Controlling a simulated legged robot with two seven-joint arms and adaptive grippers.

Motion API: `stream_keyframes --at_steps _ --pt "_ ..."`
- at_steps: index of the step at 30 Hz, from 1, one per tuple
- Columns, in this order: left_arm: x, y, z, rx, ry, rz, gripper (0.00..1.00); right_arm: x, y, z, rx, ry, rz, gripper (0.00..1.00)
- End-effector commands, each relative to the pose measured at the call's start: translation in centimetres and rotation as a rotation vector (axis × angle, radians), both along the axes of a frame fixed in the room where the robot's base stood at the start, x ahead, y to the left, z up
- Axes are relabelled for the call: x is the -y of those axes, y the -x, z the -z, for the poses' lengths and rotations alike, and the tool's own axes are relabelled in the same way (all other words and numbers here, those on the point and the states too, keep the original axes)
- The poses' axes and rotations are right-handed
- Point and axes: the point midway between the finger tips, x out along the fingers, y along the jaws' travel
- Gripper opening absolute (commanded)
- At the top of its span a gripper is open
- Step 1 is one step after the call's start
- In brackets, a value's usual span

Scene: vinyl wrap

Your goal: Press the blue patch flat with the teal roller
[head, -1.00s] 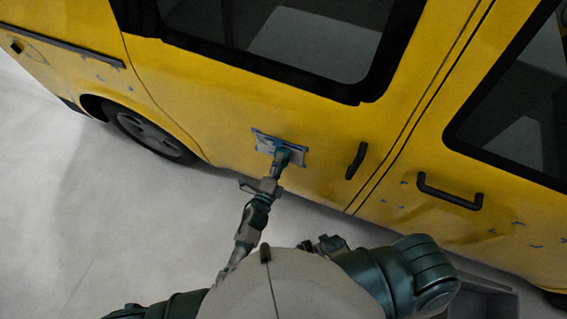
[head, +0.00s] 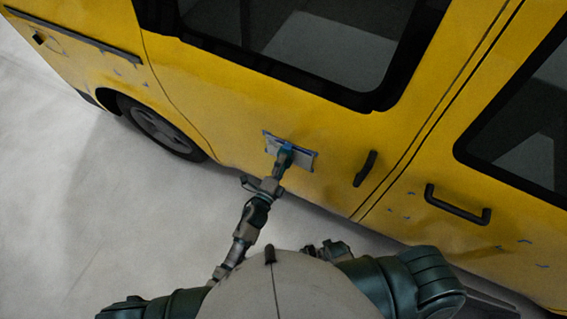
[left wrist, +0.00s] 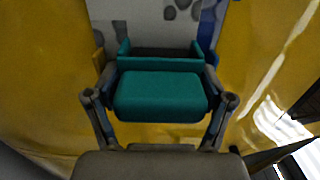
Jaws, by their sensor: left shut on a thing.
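The patch (head: 302,160) is on the yellow door panel in the head view, below the window. It looks mostly grey, with blue along its upper edge; a blue strip also shows in the left wrist view (left wrist: 208,28). The teal roller (left wrist: 160,96) lies between the fingers of my left gripper (left wrist: 160,105), which is shut on it. In the head view the roller (head: 286,152) is over the middle of the patch and appears to touch it. My left gripper (head: 277,168) hides part of the patch's lower edge. My right gripper does not show.
The yellow van (head: 230,105) fills the upper part of the head view. A black door handle (head: 365,168) is right of the patch, and another handle (head: 457,205) is farther right. A wheel (head: 160,128) is at the left. Pale floor (head: 110,200) lies open below.

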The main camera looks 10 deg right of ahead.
Motion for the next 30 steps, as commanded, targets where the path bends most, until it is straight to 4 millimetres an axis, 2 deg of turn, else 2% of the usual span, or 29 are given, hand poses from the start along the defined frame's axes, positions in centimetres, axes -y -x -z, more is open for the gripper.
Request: stream_keyframes --at_steps 14,30 --pt "-1.6 -1.3 -0.1 0.002 0.001 0.001 0.53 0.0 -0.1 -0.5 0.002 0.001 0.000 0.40" --pt "-2.3 -1.8 -0.1 0.003 0.000 0.000 0.53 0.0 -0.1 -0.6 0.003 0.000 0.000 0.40"
